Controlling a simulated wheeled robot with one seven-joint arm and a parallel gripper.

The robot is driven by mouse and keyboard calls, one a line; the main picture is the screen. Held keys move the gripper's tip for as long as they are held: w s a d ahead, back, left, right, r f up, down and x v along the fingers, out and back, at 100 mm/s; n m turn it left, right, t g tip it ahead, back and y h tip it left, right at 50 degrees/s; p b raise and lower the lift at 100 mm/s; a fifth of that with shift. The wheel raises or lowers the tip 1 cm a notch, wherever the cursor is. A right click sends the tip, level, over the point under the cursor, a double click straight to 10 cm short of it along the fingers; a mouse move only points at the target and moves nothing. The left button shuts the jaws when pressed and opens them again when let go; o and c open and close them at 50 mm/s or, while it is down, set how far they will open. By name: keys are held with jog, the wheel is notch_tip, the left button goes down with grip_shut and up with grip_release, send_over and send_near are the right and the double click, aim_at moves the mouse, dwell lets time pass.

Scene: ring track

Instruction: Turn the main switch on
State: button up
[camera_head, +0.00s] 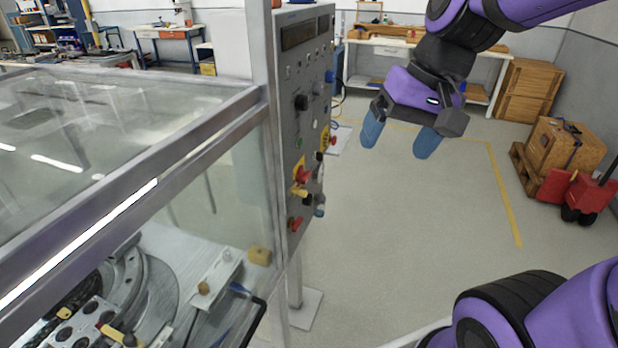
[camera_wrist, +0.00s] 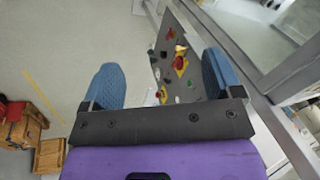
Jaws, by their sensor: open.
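A grey control panel (camera_head: 290,120) stands upright at the end of the machine's glass enclosure, seen at a steep angle. A red and yellow switch (camera_head: 302,175), which looks like the main switch, sits on its lower half. It also shows in the wrist view (camera_wrist: 180,63), between and beyond the fingers. Its exact handle angle is too small to tell. My gripper (camera_head: 396,147) is open and empty, with blue fingertips, hanging in the air to the right of the panel and apart from it. It also shows in the wrist view (camera_wrist: 160,75).
Other knobs and buttons share the panel, including a red knob (camera_head: 296,223) below the switch and a black one (camera_head: 301,102) above. The glass enclosure (camera_head: 130,200) fills the left. Open floor (camera_head: 420,230) lies to the right. A wooden crate (camera_head: 563,145) stands at far right.

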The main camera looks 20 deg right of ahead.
jog(key=w+a+f+m+g+y, duration=0.3)
jog(key=w+f+m+y, duration=0.25)
jog(key=w, duration=0.35)
jog(key=m+t+y, duration=0.6)
jog(key=m+t, duration=0.6)
jog(key=m, duration=0.6)
send_near(309, 176)
jog(key=x, duration=1)
jog(key=shift+s, duration=0.15)
jog(key=c, duration=0.9)
